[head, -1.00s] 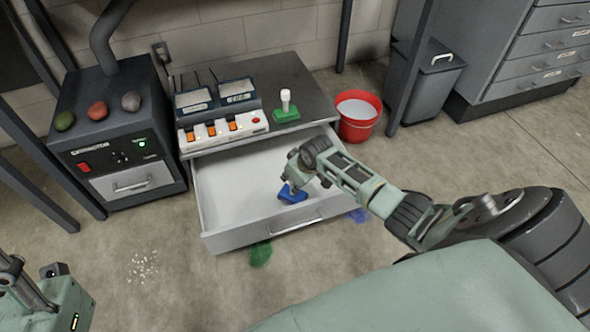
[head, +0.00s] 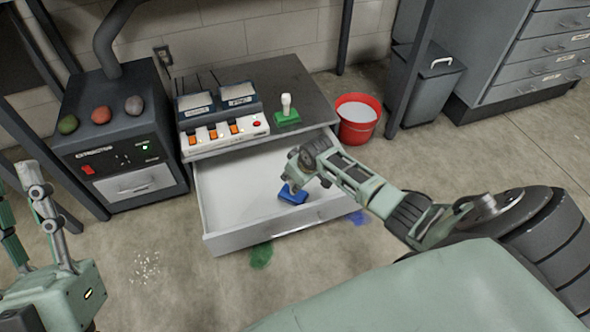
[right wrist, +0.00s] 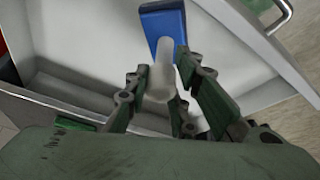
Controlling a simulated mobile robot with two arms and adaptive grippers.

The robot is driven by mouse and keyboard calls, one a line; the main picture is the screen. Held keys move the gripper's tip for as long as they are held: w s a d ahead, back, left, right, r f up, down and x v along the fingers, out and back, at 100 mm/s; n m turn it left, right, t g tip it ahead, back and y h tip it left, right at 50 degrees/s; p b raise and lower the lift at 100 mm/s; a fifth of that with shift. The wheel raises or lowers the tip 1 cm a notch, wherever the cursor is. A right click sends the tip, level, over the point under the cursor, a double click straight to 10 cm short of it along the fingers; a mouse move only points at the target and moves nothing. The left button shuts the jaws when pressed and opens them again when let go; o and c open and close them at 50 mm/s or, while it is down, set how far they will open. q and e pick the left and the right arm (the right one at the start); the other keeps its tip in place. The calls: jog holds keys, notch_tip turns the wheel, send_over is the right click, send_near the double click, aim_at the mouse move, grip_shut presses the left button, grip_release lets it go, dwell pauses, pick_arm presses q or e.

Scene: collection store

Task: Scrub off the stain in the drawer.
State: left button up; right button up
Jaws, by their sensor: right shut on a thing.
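The open drawer (head: 225,228) is pulled out below the grey cabinet top, with a pale inside. My right gripper (head: 297,181) reaches into it, shut on the handle of a blue scrubber (head: 293,195). In the right wrist view the pale handle (right wrist: 161,75) stands between the fingers, with the blue head (right wrist: 163,22) beyond it. The head is over the drawer floor; I cannot tell whether it touches. I make out no stain in the drawer; arm and scrubber hide part of it. My left gripper (head: 25,205) is at the left edge, partly cut off.
A red bucket (head: 373,124) stands right of the cabinet. A green stamp-like block (head: 287,117) and a switch panel (head: 226,133) are on top. Green (head: 261,256) and blue (head: 359,217) stains and pale crumbs (head: 146,266) mark the floor.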

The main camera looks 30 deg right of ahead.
jog(key=shift+r+p, duration=0.75)
jog(key=shift+p, duration=0.05)
jog(key=shift+r+p, duration=0.35)
jog(key=shift+p, duration=0.05)
pick_arm(q)
jog(key=w+f+g+y, duration=0.1)
jog(key=w+f+g, duration=0.2)
jog(key=f, duration=0.3)
jog(key=w+f+g+y, duration=0.2)
jog(key=w+f+g, duration=0.1)
jog(key=f+g, duration=0.2)
jog(key=shift+f+p, duration=0.3)
jog(key=shift+f, duration=0.65)
pick_arm(e)
jog(key=shift+r, duration=0.25)
pick_arm(q)
jog(key=shift+w+d, duration=0.1)
